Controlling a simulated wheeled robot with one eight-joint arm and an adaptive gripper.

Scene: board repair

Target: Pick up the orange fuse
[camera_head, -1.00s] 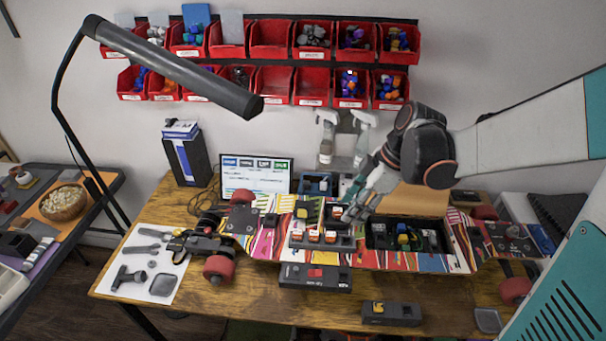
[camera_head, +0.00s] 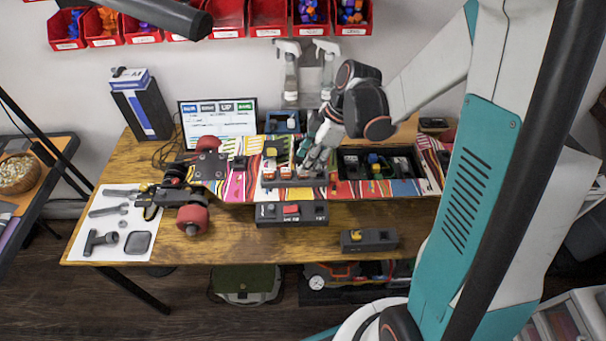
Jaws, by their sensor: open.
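A colourful striped skateboard deck (camera_head: 213,165) lies across the wooden table. On it, a dark fuse block (camera_head: 270,184) holds several small fuses with orange, red and pale parts. An orange-topped fuse (camera_head: 286,173) shows near the middle of the block, but it is too small to make out clearly. My gripper (camera_head: 308,165) is open and points down over the right end of the block, just right of that fuse. Its fingers hide part of the block there, and I see no fuse held between them.
An open black compartment (camera_head: 343,160) with coloured parts sits right of my gripper. A dark box with a red switch (camera_head: 291,214) and another with a yellow part (camera_head: 369,239) stand in front. A monitor (camera_head: 218,118) and spray bottles (camera_head: 290,75) stand behind.

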